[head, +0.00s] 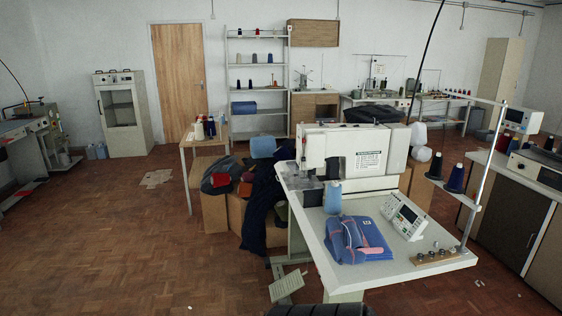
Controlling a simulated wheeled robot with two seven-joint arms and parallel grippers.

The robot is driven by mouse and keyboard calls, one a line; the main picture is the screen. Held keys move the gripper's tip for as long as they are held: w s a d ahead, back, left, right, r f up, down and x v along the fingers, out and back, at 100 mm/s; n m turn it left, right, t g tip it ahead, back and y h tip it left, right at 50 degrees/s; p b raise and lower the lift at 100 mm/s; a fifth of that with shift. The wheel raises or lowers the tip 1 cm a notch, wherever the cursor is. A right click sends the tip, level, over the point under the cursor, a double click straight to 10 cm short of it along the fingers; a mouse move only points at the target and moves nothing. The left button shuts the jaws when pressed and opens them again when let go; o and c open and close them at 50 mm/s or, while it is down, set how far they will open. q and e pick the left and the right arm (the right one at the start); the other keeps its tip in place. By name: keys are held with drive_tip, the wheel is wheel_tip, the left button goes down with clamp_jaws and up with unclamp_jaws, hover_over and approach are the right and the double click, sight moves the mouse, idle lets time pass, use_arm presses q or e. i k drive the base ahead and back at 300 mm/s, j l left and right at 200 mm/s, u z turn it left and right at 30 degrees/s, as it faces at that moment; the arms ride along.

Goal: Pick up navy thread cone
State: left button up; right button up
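Two dark cones stand on the small tray of the thread stand at the right of the sewing machine. The nearer one (456,179) looks navy, and the other dark cone (436,166) stands just left of it. I cannot tell their exact shades apart at this size. Neither of my grippers shows in the head view.
The white machine table (400,262) holds the sewing machine (352,150), a light blue cone (333,197), folded blue garments (355,240) and a control panel (404,215). The stand's pole (484,180) rises beside the cones. Dark cloth (262,205) hangs at left. The left floor is mostly clear.

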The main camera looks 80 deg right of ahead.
sight(455, 180)
drive_tip(key=z, duration=3.6)
drive_tip(key=i+z, duration=0.3)
drive_tip(key=i, duration=0.55)
drive_tip(key=i+l+z, duration=0.1)
drive_tip(key=i+z, duration=0.35)
drive_tip(key=i, duration=0.45)
drive_tip(key=i+j+z, duration=0.2)
drive_tip(key=i+z, duration=0.25)
drive_tip(key=i, duration=0.45)
drive_tip(key=i+l+u, duration=0.1)
drive_tip(key=i+u, duration=0.15)
drive_tip(key=i+l+u, duration=0.25)
drive_tip(key=i, duration=0.25)
drive_tip(key=i+l+u, duration=0.25)
drive_tip(key=i+u, duration=0.2)
drive_tip(key=u, duration=0.25)
drive_tip(key=i+l+u, duration=0.15)
drive_tip(key=u, duration=0.35)
drive_tip(key=i+l+u, duration=0.15)
drive_tip(key=u, duration=0.3)
drive_tip(key=i+l+u, duration=0.1)
drive_tip(key=u, duration=0.4)
drive_tip(key=l, duration=0.1)
